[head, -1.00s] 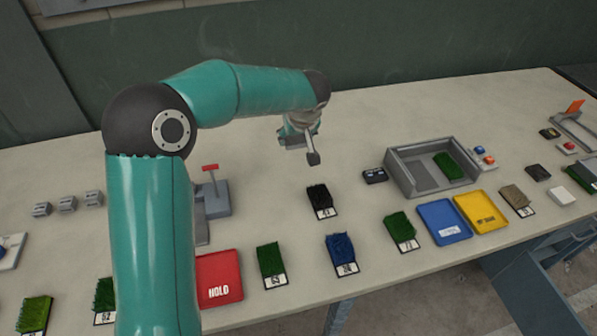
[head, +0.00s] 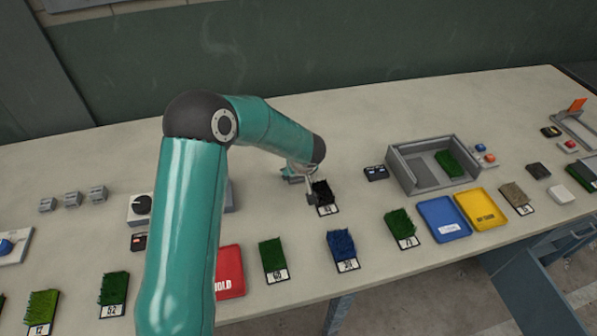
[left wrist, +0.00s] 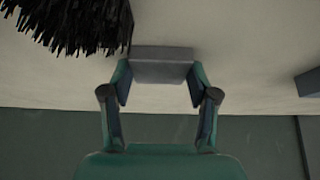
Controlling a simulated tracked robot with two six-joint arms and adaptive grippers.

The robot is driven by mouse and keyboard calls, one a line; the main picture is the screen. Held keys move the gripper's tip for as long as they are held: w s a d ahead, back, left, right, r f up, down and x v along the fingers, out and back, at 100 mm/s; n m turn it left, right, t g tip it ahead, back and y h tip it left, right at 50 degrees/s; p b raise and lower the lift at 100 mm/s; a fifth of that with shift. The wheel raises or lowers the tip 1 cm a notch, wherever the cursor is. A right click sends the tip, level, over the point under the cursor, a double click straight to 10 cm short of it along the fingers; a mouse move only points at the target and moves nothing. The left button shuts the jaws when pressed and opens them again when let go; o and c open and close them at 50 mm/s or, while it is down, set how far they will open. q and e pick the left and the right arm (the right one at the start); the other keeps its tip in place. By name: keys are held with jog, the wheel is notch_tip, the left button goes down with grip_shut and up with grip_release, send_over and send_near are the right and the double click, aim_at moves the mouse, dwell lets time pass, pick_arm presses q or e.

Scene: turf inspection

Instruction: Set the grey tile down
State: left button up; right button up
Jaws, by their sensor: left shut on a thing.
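The grey tile (left wrist: 163,66) is a plain grey block in the left wrist view, held between the two teal fingers of my left gripper (left wrist: 160,82). The gripper is shut on its sides. In the head view my left gripper (head: 293,174) is low over the bench, just left of a black turf sample (head: 324,190). The tile is mostly hidden or too small to make out there. Whether its underside touches the bench cannot be told. The black turf (left wrist: 75,22) is close beside the tile in the left wrist view. My right gripper is not in view.
The bench (head: 300,112) is bare behind the gripper. Numbered turf samples, including a green one (head: 272,254) and a blue one (head: 341,245), lie in front. A grey open box (head: 403,172), a blue tray (head: 437,211) and a yellow tray (head: 487,218) stand to the right.

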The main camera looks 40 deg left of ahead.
pick_arm(q)
jog(key=o, duration=1.3)
jog(key=shift+o, duration=0.2)
jog(key=shift+d+r, duration=0.1)
jog(key=shift+r, duration=0.1)
